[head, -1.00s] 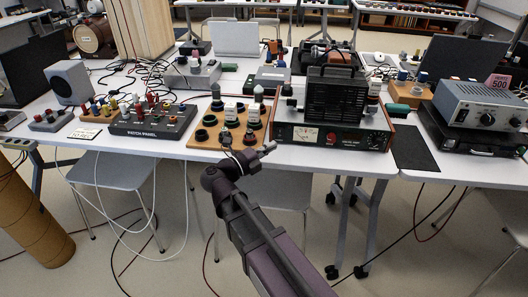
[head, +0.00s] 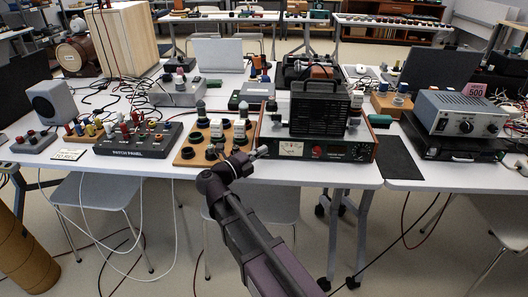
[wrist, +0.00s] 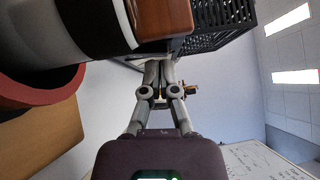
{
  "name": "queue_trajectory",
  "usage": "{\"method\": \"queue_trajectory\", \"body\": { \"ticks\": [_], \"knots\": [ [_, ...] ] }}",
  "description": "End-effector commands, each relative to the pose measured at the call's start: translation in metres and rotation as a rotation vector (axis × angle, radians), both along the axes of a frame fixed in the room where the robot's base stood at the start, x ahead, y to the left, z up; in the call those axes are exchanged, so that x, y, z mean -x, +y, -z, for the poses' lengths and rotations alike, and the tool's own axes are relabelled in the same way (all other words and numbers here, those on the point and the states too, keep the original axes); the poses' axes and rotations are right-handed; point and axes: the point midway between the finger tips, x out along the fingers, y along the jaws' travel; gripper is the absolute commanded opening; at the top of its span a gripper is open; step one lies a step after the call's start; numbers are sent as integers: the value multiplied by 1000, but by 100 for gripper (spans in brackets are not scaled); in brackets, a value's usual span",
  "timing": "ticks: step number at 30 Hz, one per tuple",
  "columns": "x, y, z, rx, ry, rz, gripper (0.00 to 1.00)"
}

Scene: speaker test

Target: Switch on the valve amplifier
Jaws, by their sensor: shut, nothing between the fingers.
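The valve amplifier (head: 338,150) stands near the front edge of the table in the head view. It has a wooden-edged front with a pale meter (head: 289,148), a red round control (head: 317,152) and a black ventilated cage (head: 320,108) on top. My gripper (head: 262,151) is shut and empty at the amplifier's front left end; contact cannot be told. In the wrist view the shut fingers (wrist: 160,66) point towards a brown wooden part (wrist: 164,18) and a black slatted cage (wrist: 215,28). The power switch cannot be made out.
A wooden board (head: 190,153) with several dark round parts lies left of the amplifier. The patch panel (head: 139,140) is further left. A dark mat (head: 399,157) and a grey instrument (head: 466,113) are to the right. In the wrist view a large pale cylinder (wrist: 55,35) is close.

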Motion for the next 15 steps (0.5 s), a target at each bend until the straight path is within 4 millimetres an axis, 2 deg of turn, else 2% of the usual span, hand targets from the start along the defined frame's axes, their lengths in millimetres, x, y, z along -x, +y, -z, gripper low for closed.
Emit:
{"method": "queue_trajectory", "body": {
  "ticks": [8,15],
  "knots": [
    [-6,-1,-5,-3,68,3,0],
    [-6,-1,-2,-3,73,1,0]
  ]
}}
